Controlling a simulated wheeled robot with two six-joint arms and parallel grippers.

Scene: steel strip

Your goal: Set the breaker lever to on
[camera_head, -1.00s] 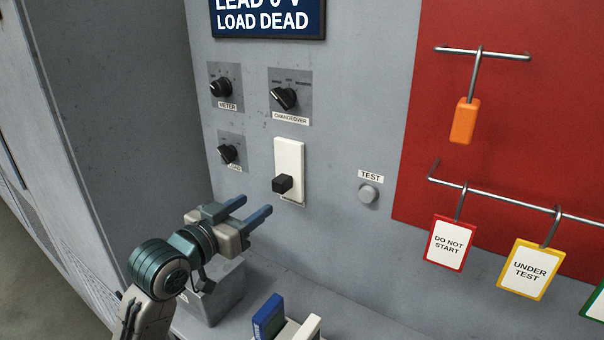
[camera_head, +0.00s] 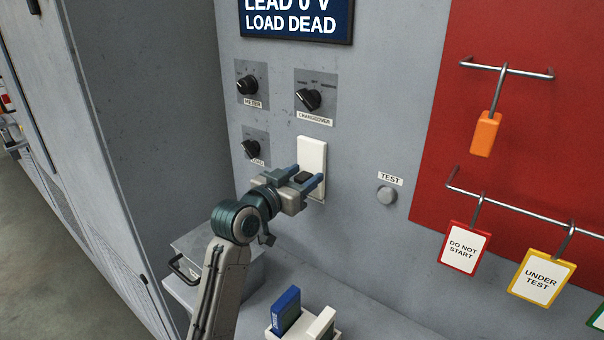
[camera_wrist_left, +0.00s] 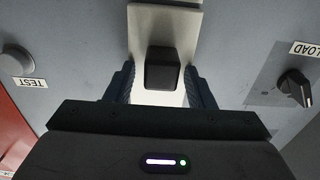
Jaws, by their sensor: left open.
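The breaker is a white upright plate (camera_head: 313,153) on the grey panel, with a black lever (camera_head: 302,177) at its lower end. My left gripper (camera_head: 304,179) is open, with its two blue fingers on either side of the lever. In the left wrist view the black lever (camera_wrist_left: 161,68) stands between and just beyond the open fingers (camera_wrist_left: 161,88), and the white plate (camera_wrist_left: 165,22) lies behind it. I cannot tell whether a finger touches the lever. The right gripper is not in view.
The load knob (camera_head: 251,149), meter knob (camera_head: 247,85) and changeover knob (camera_head: 308,99) are near the breaker. A test button (camera_head: 387,195) is to its right. A white holder (camera_head: 318,325) stands below.

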